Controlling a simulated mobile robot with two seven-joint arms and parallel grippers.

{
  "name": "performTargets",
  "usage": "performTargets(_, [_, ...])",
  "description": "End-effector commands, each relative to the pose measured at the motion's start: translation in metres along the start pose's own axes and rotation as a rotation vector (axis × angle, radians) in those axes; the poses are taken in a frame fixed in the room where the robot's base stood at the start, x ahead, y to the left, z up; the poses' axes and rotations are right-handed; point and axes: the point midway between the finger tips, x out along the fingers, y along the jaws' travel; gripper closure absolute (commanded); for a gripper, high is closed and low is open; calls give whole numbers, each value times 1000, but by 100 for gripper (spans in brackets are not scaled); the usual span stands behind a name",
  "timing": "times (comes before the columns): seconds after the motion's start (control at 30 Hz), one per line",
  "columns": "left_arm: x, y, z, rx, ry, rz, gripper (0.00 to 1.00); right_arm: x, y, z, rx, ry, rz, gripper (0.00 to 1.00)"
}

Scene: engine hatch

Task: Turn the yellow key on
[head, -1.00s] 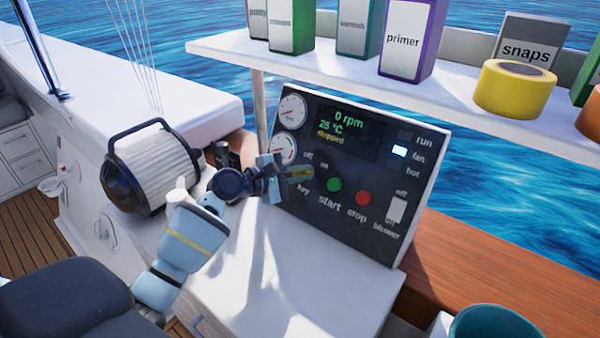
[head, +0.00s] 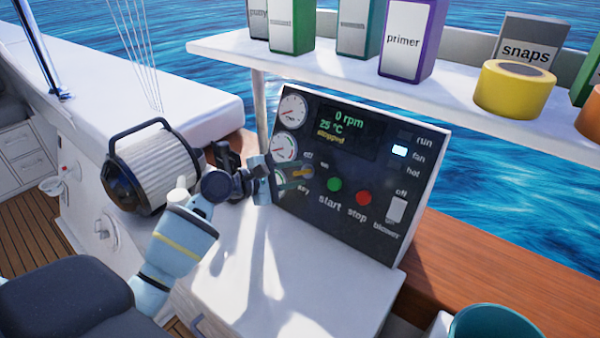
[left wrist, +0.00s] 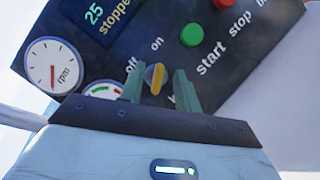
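The yellow key (head: 303,172) sits on the dark control panel (head: 330,218), left of the green start button (head: 334,184). My left gripper (head: 284,179) is in front of the key, at the panel's left side. In the left wrist view the yellow key (left wrist: 155,78) shows between the two green fingers of my left gripper (left wrist: 159,87). There is a gap on each side, so the fingers are open and apart from it. The "off" and "on" marks show beyond the fingers. The display (head: 345,127) reads 0 rpm and stopped. My right gripper is not in view.
A red stop button (head: 363,198) and a white blower switch (head: 397,209) are to the right of the start button. A shelf (head: 400,88) with boxes overhangs the panel. A ribbed lamp-like object (head: 155,165) stands left of my arm. The white counter in front is clear.

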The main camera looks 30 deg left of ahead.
Motion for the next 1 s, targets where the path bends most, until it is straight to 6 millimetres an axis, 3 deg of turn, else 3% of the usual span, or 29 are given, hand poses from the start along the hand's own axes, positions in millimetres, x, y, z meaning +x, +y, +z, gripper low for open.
performTargets(0.2, [-35,0,0,1,1,-1,67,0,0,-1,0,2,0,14])
performTargets(0.4, [-52,0,0,1,0,0,67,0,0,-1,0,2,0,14])
performTargets(1.0, [-53,0,0,0,0,0,67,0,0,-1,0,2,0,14])
